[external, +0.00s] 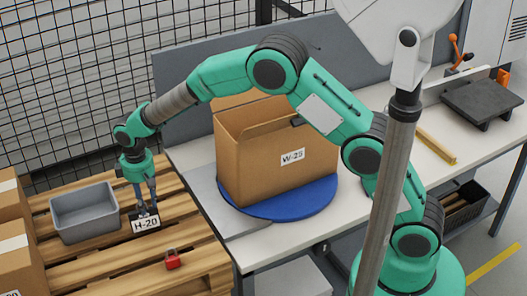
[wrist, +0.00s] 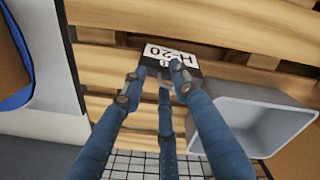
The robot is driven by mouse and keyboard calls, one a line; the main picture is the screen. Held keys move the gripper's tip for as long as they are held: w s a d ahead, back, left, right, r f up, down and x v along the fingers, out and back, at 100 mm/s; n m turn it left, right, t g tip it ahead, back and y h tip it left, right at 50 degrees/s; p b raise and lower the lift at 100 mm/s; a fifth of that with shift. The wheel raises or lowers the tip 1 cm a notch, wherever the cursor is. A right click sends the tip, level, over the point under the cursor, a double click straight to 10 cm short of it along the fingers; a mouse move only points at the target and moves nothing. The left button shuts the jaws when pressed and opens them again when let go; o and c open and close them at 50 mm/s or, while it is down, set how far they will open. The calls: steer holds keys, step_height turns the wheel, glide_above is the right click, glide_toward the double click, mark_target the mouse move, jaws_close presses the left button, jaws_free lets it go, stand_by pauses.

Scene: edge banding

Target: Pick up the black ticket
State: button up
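The black ticket (external: 141,213) has a white label reading H-20 and lies on the wooden pallet, right of the grey bin. It also shows in the wrist view (wrist: 202,57), with its label upside down and partly covered by my fingertips. My gripper (external: 147,207) points down at the ticket. In the wrist view my gripper (wrist: 157,86) has its blue fingers spread apart, with the tips at the ticket's near edge. I cannot tell whether they touch it.
A grey bin (external: 84,212) stands close to the left of the ticket. A red padlock-like object (external: 172,260) lies on the pallet (external: 100,262). A cardboard box marked W-25 (external: 275,160) stands on a blue turntable (external: 300,205) on the bench. More boxes (external: 15,262) are at the left edge.

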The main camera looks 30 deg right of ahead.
mark_target(150, 209)
steer(key=shift+c, duration=0.2)
jaws_close()
steer(key=shift+r, duration=0.15)
steer(key=shift+r+p, duration=0.4)
steer(key=shift+r, duration=1.15)
steer(key=shift+s+d+r, duration=0.15)
steer(key=shift+s+r, duration=0.05)
steer(key=shift+r, duration=0.05)
steer(key=s+d+r+p, duration=0.1)
steer(key=s+d, duration=0.9)
steer(key=s, duration=0.1)
steer(key=shift+s, duration=0.4)
